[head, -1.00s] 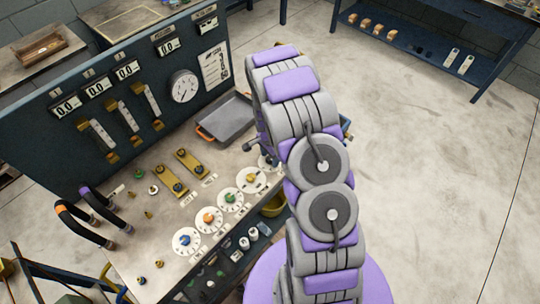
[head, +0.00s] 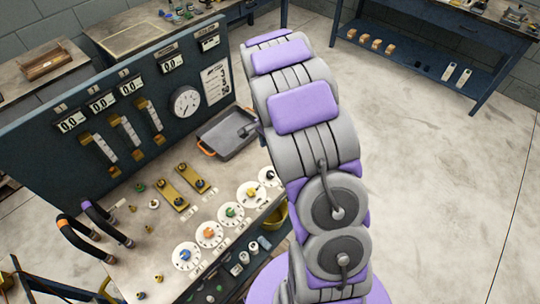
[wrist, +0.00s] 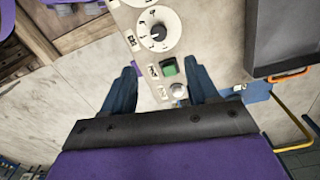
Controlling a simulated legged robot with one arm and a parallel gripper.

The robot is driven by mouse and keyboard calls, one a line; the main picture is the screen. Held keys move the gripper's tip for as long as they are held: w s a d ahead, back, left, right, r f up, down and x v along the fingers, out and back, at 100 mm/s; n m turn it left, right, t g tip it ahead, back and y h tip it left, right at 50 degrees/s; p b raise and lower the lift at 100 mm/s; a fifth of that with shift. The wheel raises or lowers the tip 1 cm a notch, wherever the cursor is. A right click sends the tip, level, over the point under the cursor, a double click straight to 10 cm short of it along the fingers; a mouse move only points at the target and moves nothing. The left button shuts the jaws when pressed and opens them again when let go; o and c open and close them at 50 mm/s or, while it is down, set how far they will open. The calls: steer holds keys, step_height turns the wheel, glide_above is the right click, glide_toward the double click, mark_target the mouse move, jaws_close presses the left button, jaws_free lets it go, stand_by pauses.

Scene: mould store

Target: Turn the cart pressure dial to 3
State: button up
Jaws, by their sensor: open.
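In the wrist view a white round dial (wrist: 157,31) with a dark knob lies beyond my fingers. It is probably the black-knobbed dial (head: 269,177) at the right end of the dial row in the head view. The row also has dials with yellow (head: 252,194), green (head: 231,212), orange (head: 209,235) and blue (head: 186,256) knobs. No name is readable, so I cannot tell which is the pressure dial. My arm mostly hides the gripper in the head view.
A grey tray (head: 228,133) with orange handles sits on the cart behind the dials. An upright dark panel (head: 75,100) carries displays and a gauge (head: 186,102). Black hoses (head: 95,240) stand at the left. Open floor (head: 420,170) lies to the right.

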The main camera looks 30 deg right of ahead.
step_height(320, 180, up, 3)
steer(key=shift+f, duration=0.1)
stand_by(0.6)
steer(key=s+a+r+n+b, duration=0.1)
steer(key=s+a+r+n, duration=0.4)
steer(key=s, duration=0.3)
steer(key=s+a+r+n+b, duration=0.1)
steer(key=s+a+r+n, duration=0.25)
steer(key=s+r, duration=0.3)
steer(key=s+a+n+b, duration=0.1)
steer(key=s+a+n, duration=0.1)
steer(key=s, duration=0.7)
steer(key=s+a+r+n+g+b, duration=0.1)
steer(key=s+a+n, duration=0.2)
steer(key=s, duration=0.6)
steer(key=shift+s+a+n+g, duration=0.2)
steer(key=shift+a+n+g, duration=0.15)
steer(key=shift+n, duration=0.8)
steer(key=shift+r, duration=0.1)
